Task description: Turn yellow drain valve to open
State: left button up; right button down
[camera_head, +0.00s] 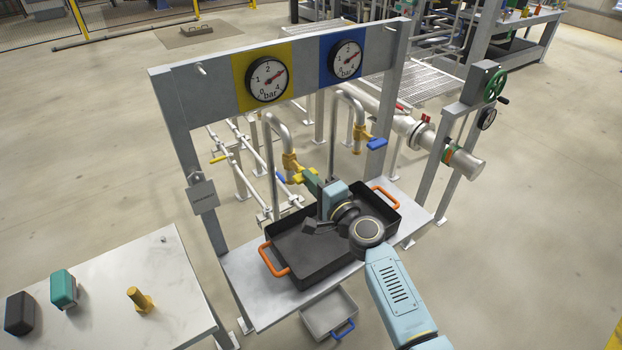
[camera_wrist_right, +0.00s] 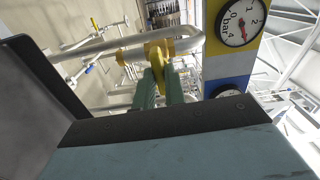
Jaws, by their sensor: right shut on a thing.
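The yellow drain valve (camera_head: 291,162) sits at the end of the left bent pipe, under the yellow-backed gauge. Its yellow lever (camera_head: 304,174) points right toward my right gripper (camera_head: 311,179). The valve body also shows in the right wrist view (camera_wrist_right: 158,48). There the green fingers of my right gripper (camera_wrist_right: 160,82) are shut on the lever, one on each side. The gripper hides part of the lever, so its exact angle is hard to tell. My left gripper is not in view.
A black tray (camera_head: 310,277) with orange handles stands below the valve. A blue-handled valve (camera_head: 376,143) hangs to the right. Two gauges (camera_head: 268,79) sit on the crossbeam above. A side table (camera_head: 110,315) at lower left holds several small items.

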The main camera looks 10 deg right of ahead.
jog(key=n+b, duration=0.1)
jog(key=n, duration=0.3)
jog(key=shift+b, duration=0.3)
jog(key=n, duration=0.4)
jog(key=shift+n+b, duration=0.4)
